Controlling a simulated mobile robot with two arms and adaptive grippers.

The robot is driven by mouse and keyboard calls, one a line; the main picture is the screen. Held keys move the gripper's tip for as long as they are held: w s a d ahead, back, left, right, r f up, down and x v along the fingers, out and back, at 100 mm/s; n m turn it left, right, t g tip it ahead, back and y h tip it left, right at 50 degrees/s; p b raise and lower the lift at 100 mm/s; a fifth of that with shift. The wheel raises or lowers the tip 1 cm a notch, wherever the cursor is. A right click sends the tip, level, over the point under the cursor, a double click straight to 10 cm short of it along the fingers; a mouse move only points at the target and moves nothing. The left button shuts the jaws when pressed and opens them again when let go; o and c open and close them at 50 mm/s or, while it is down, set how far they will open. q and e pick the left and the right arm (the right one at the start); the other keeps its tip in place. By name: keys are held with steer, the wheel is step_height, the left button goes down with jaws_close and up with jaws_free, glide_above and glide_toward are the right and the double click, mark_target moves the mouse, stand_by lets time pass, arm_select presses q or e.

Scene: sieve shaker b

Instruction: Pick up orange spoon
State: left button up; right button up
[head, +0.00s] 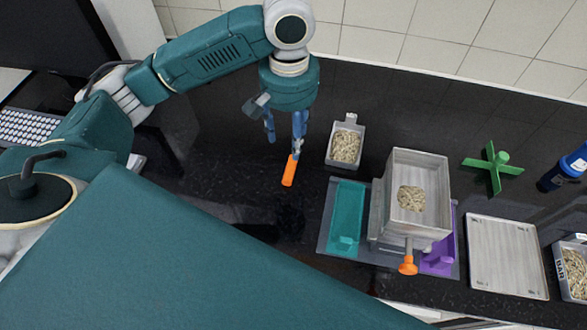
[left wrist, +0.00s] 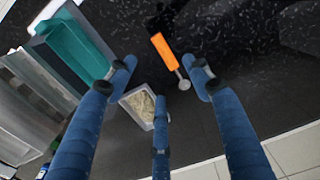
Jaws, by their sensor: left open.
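The orange spoon (head: 290,171) has an orange handle and lies on the black counter; its grey round end shows in the left wrist view, where the handle (left wrist: 163,49) points away from me. My left gripper (head: 284,143) is open and empty above the counter, just over the spoon. In the left wrist view the spoon lies beyond the spread blue fingertips (left wrist: 159,76), between the two outer ones and apart from them. In the head view a finger partly hides the spoon's grey end. My right gripper is not in view.
A scoop of grains (head: 346,147) stands right of the spoon. Farther right are a teal tray (head: 347,215), a grey sieve box (head: 440,172) with an orange knob, a green cross-shaped piece (head: 493,167) and a metal tray (head: 506,255). A keyboard (head: 30,128) lies at left.

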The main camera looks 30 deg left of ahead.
arm_select(q)
step_height(320, 180, down, 3)
steer(key=b, duration=0.2)
glide_above(291, 173)
step_height(291, 173, down, 5)
steer(key=shift+f, duration=0.2)
step_height(291, 173, down, 5)
steer(key=shift+r+p, duration=0.1)
steer(key=shift+p, duration=0.75)
steer(key=shift+f, duration=0.5)
steer(key=c, duration=1.2)
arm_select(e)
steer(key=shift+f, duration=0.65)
arm_select(q)
steer(key=shift+w+r, duration=0.1)
steer(key=shift+r, duration=0.05)
